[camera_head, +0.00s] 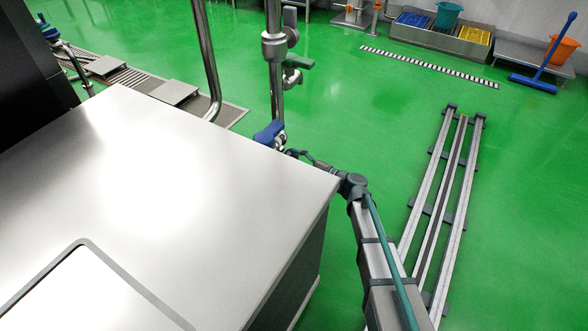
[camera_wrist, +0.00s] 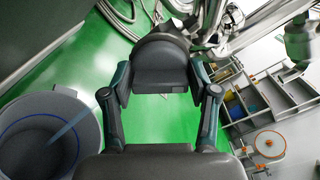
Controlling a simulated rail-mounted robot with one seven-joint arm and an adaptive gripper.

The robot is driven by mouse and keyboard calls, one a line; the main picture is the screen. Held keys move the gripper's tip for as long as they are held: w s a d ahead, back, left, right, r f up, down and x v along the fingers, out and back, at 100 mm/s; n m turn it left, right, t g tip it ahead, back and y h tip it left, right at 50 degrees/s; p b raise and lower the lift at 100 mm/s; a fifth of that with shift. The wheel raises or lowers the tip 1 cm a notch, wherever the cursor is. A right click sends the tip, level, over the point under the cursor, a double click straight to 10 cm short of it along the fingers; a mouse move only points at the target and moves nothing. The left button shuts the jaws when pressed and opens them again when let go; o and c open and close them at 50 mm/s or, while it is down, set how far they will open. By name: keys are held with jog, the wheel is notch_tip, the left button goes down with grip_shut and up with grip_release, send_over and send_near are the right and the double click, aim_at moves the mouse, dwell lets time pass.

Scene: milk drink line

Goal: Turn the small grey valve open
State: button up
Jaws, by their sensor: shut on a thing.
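In the wrist view my gripper (camera_wrist: 160,84) has its two fingers on either side of a dark grey rounded block, which looks like the grey valve's handle (camera_wrist: 160,62). It is shut on this piece, with one pad at each side. How far the handle is turned I cannot tell. In the head view my arm reaches past the far right corner of the steel cabinet, toward a blue-handled fitting (camera_head: 268,133) at the foot of an upright pipe. There the gripper and the held piece are too small and partly hidden to make out.
The steel cabinet (camera_head: 150,190) fills the left of the head view. An upright pipe (camera_head: 276,95) carries a grey-green lever (camera_head: 298,62). In the wrist view a grey bin (camera_wrist: 45,125) stands at left and steel trays (camera_wrist: 262,95) at right.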

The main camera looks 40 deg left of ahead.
jog(key=n+b, duration=0.1)
jog(key=b, duration=0.1)
jog(key=n+b, duration=0.4)
jog(key=shift+f, duration=0.25)
jog(key=shift+r+n+b, duration=0.15)
jog(key=shift+n+b, duration=1.05)
jog(key=shift+n, duration=0.2)
jog(key=shift+r, duration=0.1)
jog(key=o, duration=1)
jog(key=d, duration=0.4)
jog(key=w+d, duration=0.1)
jog(key=d, duration=0.7)
jog(key=shift+w, duration=0.25)
